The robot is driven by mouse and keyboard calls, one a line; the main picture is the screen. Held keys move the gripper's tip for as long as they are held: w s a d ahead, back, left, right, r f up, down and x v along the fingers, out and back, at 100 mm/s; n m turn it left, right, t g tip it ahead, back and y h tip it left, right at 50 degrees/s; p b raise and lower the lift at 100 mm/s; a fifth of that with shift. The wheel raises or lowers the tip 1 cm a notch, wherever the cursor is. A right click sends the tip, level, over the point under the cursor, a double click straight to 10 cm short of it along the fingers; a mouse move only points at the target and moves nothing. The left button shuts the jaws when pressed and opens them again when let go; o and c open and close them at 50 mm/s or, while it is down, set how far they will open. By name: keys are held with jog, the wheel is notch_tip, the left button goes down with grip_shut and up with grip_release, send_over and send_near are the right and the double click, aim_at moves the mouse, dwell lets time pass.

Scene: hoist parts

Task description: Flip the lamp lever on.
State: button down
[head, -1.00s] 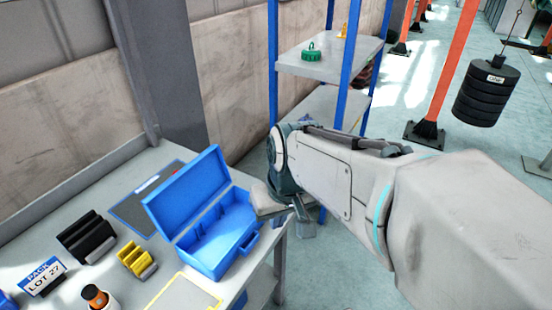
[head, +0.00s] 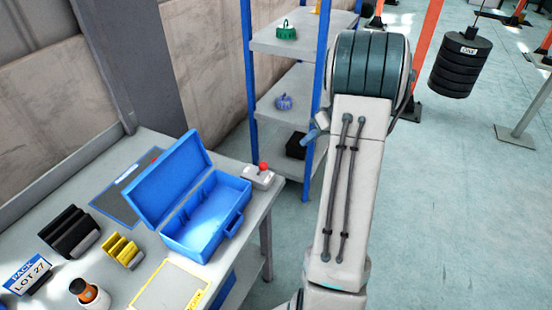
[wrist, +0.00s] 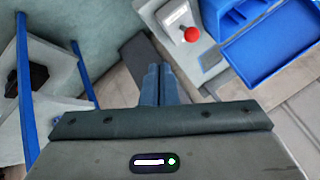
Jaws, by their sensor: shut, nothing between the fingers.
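The lamp lever has a red ball knob (head: 263,166) on a small grey box (head: 257,178) at the bench's right corner, beside the blue toolbox. The wrist view shows the knob (wrist: 191,34) and its pale box (wrist: 172,17) ahead and to the right of the fingers. Which way the lever is set I cannot tell. My gripper (wrist: 160,68) is shut with nothing between its blue fingers, apart from the lever. In the head view my gripper (head: 308,137) shows only partly, right of the lever; the rest is hidden behind my arm.
The open blue toolbox (head: 205,215) stands left of the lever. A yellow part (head: 121,250), black holder (head: 70,232) and orange-capped bottle (head: 88,292) are farther left. A shelf rack with blue posts (head: 248,80) stands behind. Black weights (head: 461,65) hang at right.

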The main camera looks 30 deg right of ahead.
aim_at(262, 170)
jog(key=shift+w+f, duration=0.1)
jog(key=shift+f, duration=0.05)
jog(key=p+x, duration=0.1)
jog(key=x, duration=0.2)
jog(key=a+p+x, duration=0.1)
jog(key=x, duration=0.3)
jog(key=a+r+p+x, duration=0.1)
jog(key=x, duration=0.3)
jog(key=shift+s+a+r, duration=0.1)
jog(key=shift+s+r, duration=0.05)
jog(key=shift+s, duration=0.2)
jog(key=shift+a+p, duration=0.35)
jog(key=shift+a, duration=0.15)
